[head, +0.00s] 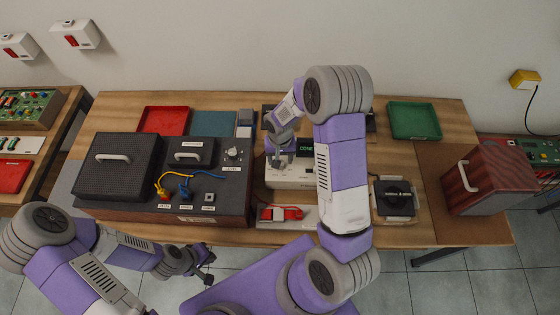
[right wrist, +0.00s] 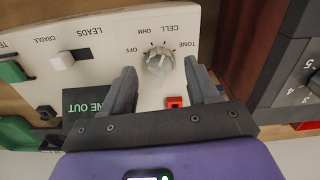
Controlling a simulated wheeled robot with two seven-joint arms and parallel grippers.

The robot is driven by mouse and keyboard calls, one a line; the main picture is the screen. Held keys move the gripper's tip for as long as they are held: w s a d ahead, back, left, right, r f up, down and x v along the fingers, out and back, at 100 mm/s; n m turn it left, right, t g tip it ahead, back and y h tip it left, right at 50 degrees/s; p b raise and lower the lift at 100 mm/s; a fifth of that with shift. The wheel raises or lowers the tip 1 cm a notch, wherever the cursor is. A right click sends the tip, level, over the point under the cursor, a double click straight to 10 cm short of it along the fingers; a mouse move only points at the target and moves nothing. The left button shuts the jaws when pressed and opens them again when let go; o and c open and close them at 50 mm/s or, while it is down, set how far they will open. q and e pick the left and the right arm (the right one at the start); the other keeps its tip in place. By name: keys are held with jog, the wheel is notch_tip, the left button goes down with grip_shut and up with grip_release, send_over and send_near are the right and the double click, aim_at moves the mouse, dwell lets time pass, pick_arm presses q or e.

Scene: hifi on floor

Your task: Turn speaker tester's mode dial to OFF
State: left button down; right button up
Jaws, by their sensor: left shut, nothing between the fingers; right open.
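The speaker tester (head: 291,180) is a cream box in the middle of the table, partly hidden by my right arm. In the right wrist view its panel appears upside down. The mode dial (right wrist: 158,60) is a light round knob, ringed by the labels TONE, CELL, OHM and OFF; I cannot tell surely which its pointer faces. My right gripper (right wrist: 161,70) is open, its fingers on either side of the dial's line; contact is not clear. It also shows in the head view (head: 278,160). My left gripper (head: 205,272) is shut and empty, low before the table's front edge.
A dark hifi unit (head: 170,208) with coloured leads stands left of the tester. A red multimeter-like device (head: 280,214) lies before it. A black device (head: 394,197) and a red-brown box (head: 490,178) stand to the right. Red (head: 164,120) and green (head: 414,120) trays lie behind.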

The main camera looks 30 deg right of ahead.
jog(key=shift+f, duration=1.1)
jog(key=c, duration=1)
jog(key=shift+c, duration=0.2)
